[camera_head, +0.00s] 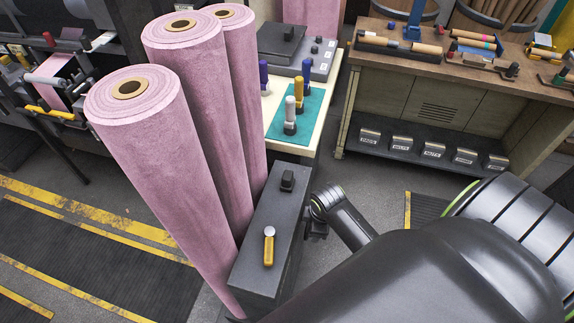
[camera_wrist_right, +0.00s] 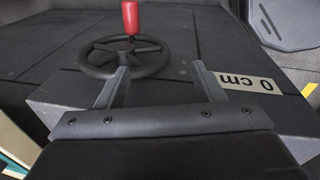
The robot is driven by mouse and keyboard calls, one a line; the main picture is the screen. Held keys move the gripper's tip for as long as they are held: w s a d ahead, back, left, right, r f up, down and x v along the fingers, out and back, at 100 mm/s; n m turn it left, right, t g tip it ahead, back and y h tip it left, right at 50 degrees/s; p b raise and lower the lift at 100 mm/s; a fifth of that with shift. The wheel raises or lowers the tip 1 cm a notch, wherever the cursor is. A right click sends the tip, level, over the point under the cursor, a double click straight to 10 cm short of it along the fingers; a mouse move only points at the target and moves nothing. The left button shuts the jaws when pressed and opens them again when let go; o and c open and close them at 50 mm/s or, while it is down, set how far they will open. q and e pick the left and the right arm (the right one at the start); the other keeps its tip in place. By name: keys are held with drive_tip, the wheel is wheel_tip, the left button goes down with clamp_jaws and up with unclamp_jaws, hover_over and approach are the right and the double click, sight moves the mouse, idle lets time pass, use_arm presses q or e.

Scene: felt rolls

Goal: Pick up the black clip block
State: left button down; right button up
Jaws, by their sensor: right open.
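A small black block (camera_head: 287,180), which looks like the clip block, stands near the far end of the top of a dark grey box (camera_head: 262,215). My right arm comes in from the lower right of the head view, and its wrist is just right of that box. In the right wrist view my right gripper (camera_wrist_right: 155,88) is open, with its two fingers spread and nothing between them. Beyond the fingers is a black handwheel (camera_wrist_right: 98,65) with a red knob (camera_wrist_right: 130,18). The black block is not recognisable in the wrist view. My left gripper is not in view.
A yellow-handled tool (camera_head: 268,247) lies on the box top. Tall pink felt rolls (camera_head: 150,140) stand close on its left. Behind is a table with a teal mat (camera_head: 308,112) holding upright tools. A wooden workbench (camera_head: 440,85) stands at the back right.

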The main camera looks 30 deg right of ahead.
sight(288, 174)
drive_tip(key=w+d+r+n+g+p, duration=0.1)
drive_tip(key=w+r+n, duration=0.7)
drive_tip(key=r, duration=0.3)
drive_tip(key=w+r+n+g+p, duration=0.1)
drive_tip(key=w+r+n+p, duration=0.1)
drive_tip(key=w+r+n, duration=0.65)
drive_tip(key=shift+y, duration=0.3)
drive_tip(key=f+b, duration=0.3)
drive_tip(key=b, duration=0.1)
drive_tip(key=f+b, duration=0.4)
drive_tip(key=b, duration=0.1)
drive_tip(key=s+f+b, duration=0.1)
drive_tip(key=f+b, duration=0.3)
drive_tip(key=shift+a+f+b, duration=0.1)
drive_tip(key=shift+b, duration=0.2)
wheel_tip(288, 174, down, 4)
drive_tip(key=shift+w+a+r+b, duration=0.1)
drive_tip(key=shift+a+r+b, duration=0.1)
drive_tip(key=shift+b, duration=1.05)
drive_tip(key=shift+d+f, duration=0.1)
drive_tip(key=shift+f, duration=0.1)
drive_tip(key=c, duration=1.3)
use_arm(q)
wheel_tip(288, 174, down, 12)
use_arm(e)
drive_tip(key=shift+r, duration=0.1)
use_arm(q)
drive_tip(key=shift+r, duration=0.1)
